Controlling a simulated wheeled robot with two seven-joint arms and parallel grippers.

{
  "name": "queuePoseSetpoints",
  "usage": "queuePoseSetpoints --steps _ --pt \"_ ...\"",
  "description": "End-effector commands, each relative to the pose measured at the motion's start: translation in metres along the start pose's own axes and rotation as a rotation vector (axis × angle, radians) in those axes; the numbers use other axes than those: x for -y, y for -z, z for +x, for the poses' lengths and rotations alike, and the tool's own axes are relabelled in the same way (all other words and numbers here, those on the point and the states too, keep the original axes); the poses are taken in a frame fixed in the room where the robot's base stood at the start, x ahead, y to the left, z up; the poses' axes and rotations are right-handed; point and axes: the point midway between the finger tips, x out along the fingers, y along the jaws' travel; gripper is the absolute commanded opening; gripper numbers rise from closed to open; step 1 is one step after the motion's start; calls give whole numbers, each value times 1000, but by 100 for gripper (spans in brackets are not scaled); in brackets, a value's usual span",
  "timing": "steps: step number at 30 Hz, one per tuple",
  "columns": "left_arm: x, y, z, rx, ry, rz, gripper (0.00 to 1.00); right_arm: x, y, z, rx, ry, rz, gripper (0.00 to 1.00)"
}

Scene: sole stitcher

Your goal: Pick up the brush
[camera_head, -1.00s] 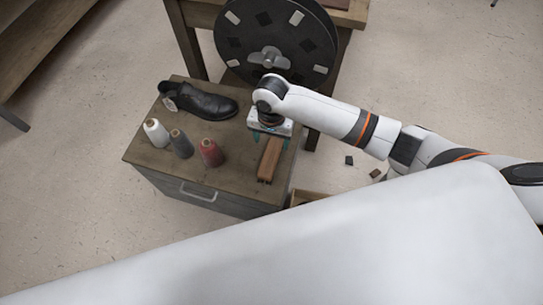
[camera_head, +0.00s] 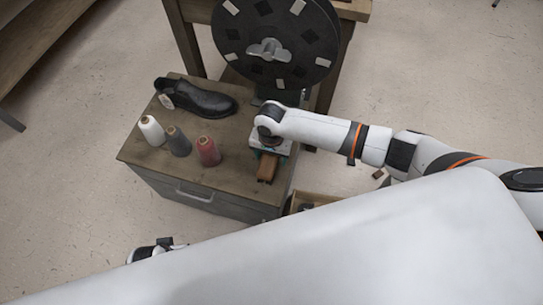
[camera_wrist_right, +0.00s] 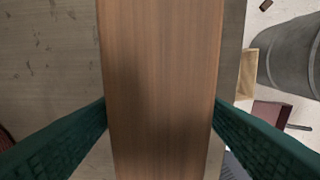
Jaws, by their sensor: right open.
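The brush (camera_head: 267,168) has a brown wooden back and lies on the right side of the low cabinet top. My right gripper (camera_head: 268,156) is directly above it and hides its far part in the head view. In the right wrist view the brush (camera_wrist_right: 162,80) fills the middle, running lengthwise between the two green fingers of my right gripper (camera_wrist_right: 160,115), one on each side. The fingers are open; whether they touch the brush is hard to tell. A small part of my left arm (camera_head: 155,250) shows at the lower left, but its fingers are hidden.
On the cabinet top (camera_head: 225,170) stand white (camera_head: 152,130), grey (camera_head: 179,141) and red (camera_head: 208,150) thread spools and a black shoe (camera_head: 200,99). A large dark wheel (camera_head: 275,45) rises behind. An open box (camera_head: 312,200) stands to the cabinet's right.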

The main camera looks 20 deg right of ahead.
Motion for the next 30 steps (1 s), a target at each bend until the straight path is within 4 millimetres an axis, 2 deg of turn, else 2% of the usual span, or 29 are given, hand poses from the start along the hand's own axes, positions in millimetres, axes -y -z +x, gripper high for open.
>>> queuePoseSetpoints --steps 8,11,18,26,30 --pt "0 -1 -4 1 -1 0 32 0 0 3 0 0 0 67" --pt "0 -1 -4 1 -1 0 32 0 0 3 0 0 0 54" --pt "0 -1 -4 1 -1 0 32 0 0 2 0 0 0 16" --pt "0 -2 -4 2 0 0 32 0 0 1 1 0 0 16" --pt "0 -1 -2 4 0 0 32 0 0 -6 1 -2 0 16"
